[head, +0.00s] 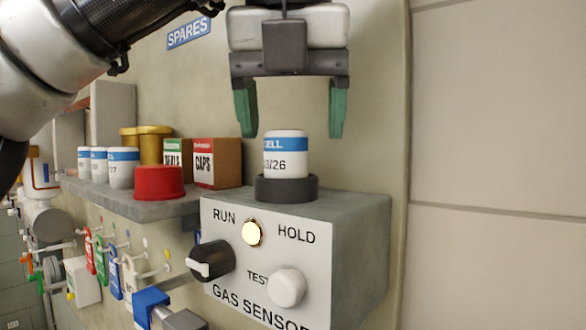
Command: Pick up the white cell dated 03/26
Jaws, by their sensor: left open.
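The white cell (286,155) has a blue band reading "CELL", and the visible part of its date reads "3/26". It stands upright in a dark round socket (286,188) on top of the gas sensor box (358,235). My left gripper (291,122) is open and points down. Nothing is between the fingers. My right gripper is not in view.
A shelf (190,208) at left holds a red cap (159,182), a yellow spool-like part (150,145), small cartons (217,163) and several other white cells (124,167). The box front has a black knob (211,261), a lit lamp (252,233) and a white TEST button (287,287). The wall at right is bare.

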